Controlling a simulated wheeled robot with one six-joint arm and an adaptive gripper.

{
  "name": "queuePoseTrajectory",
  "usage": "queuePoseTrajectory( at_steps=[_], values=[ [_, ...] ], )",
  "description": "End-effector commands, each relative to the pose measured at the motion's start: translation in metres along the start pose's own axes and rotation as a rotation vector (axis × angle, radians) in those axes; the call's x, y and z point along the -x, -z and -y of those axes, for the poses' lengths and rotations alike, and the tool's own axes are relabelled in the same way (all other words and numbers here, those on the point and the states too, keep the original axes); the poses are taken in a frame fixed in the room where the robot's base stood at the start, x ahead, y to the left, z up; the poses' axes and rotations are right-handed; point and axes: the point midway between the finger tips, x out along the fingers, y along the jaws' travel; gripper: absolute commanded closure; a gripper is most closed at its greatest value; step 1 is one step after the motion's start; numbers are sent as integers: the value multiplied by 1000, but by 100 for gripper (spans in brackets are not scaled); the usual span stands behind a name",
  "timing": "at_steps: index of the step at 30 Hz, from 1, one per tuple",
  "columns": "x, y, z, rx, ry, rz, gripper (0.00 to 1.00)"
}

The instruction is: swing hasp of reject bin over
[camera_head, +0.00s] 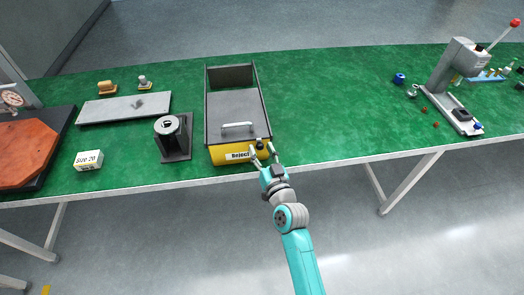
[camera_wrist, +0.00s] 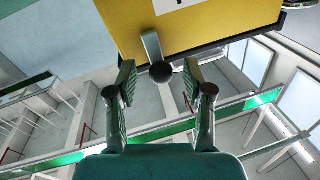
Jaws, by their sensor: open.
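The reject bin (camera_head: 230,156) stands at the front edge of the green table, with a yellow front labelled "Reject" and a grey lid (camera_head: 225,108) with a pale handle. Its yellow body (camera_wrist: 215,22) fills the top of the wrist view. The hasp (camera_wrist: 151,44), a short metal strip with a dark ball knob (camera_wrist: 160,73), sticks out from the yellow body. The knob also shows in the head view (camera_head: 260,145) at the bin's front right corner. My gripper (camera_head: 263,154) is open there, its fingers on either side of the knob, with visible gaps to both.
A dark stand with a cylinder (camera_head: 172,138) is left of the bin, with a grey plate (camera_head: 124,108) and a small white box (camera_head: 89,160) beyond. A lever press (camera_head: 458,85) stands far right. The table between bin and press is mostly clear.

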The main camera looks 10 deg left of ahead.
Motion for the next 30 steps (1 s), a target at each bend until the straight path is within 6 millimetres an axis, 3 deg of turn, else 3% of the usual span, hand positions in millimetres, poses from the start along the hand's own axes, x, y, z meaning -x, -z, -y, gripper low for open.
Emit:
queuePoseTrajectory(
  at_steps=[8, 21, 30],
  values=[
    [17, -1, 0, 0, 0, 1, 49],
    [94, -1, 0, -1, -1, 2, 49],
    [119, 0, 0, 0, 0, 1, 49]
  ],
)
